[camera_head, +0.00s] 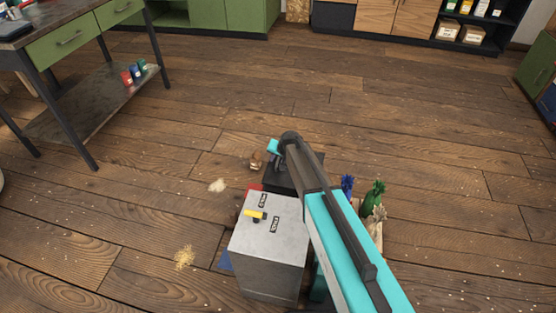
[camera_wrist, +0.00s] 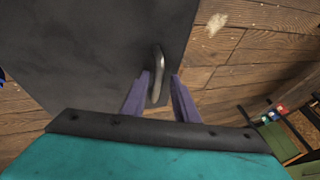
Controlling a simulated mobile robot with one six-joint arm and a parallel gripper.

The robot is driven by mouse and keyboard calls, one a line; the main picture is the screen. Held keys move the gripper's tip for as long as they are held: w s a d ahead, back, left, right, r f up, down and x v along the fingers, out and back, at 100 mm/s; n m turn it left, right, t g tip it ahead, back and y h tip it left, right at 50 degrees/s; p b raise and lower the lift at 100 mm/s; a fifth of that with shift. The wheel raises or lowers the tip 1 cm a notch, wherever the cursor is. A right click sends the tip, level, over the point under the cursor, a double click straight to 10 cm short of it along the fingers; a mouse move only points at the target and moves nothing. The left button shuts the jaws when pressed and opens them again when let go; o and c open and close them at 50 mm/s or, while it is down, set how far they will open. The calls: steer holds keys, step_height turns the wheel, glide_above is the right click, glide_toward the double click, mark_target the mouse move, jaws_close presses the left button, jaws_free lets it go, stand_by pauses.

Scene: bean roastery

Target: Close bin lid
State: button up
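In the wrist view a dark grey flat panel, which looks like the bin lid (camera_wrist: 85,50), fills the upper left. A curved metal handle (camera_wrist: 158,62) stands on it near its right edge. The two purple fingers of my gripper (camera_wrist: 161,76) are apart, one on each side of the handle's near end. Gaps show beside the handle, so I see no firm grip. In the head view a dark bin (camera_head: 279,184) is partly hidden behind my arm. The lid's tilt is hard to tell.
A grey box (camera_head: 268,270) with a yellow-handled item on top stands in front of the dark bin. Blue and green sacks (camera_head: 374,194) stand right of my arm. A workbench (camera_head: 72,50) stands at left.

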steer(key=shift+s+d+r, duration=0.1)
steer(key=shift+r, duration=0.05)
steer(key=p+v, duration=0.1)
steer(key=v, duration=1.2)
steer(key=shift+s+p, duration=0.15)
steer(key=shift+p, duration=0.2)
steer(key=shift+r, duration=0.15)
steer(key=s+d+f+n+g+h, duration=0.1)
steer(key=s+d+f+n+g, duration=0.2)
steer(key=s+d, duration=0.8)
steer(key=s+d+f+g+h, duration=0.15)
steer(key=s+d+f, duration=0.45)
steer(key=s, duration=0.8)
steer(key=s+g+p, duration=0.1)
steer(key=s+p, duration=0.1)
steer(key=s, duration=0.1)
steer(key=s+f+g+p, duration=0.1)
steer(key=s+p, duration=0.2)
steer(key=s, duration=0.1)
steer(key=s+g+p, duration=0.1)
steer(key=s+p, duration=0.1)
steer(key=s, duration=0.2)
steer(key=shift+d+f, duration=0.25)
steer(key=shift+d, duration=0.15)
steer(key=s+f+g+p, duration=0.1)
steer(key=s+g+p, duration=0.2)
steer(key=s+p, duration=0.4)
steer(key=s, duration=0.7)
steer(key=shift+s, duration=0.25)
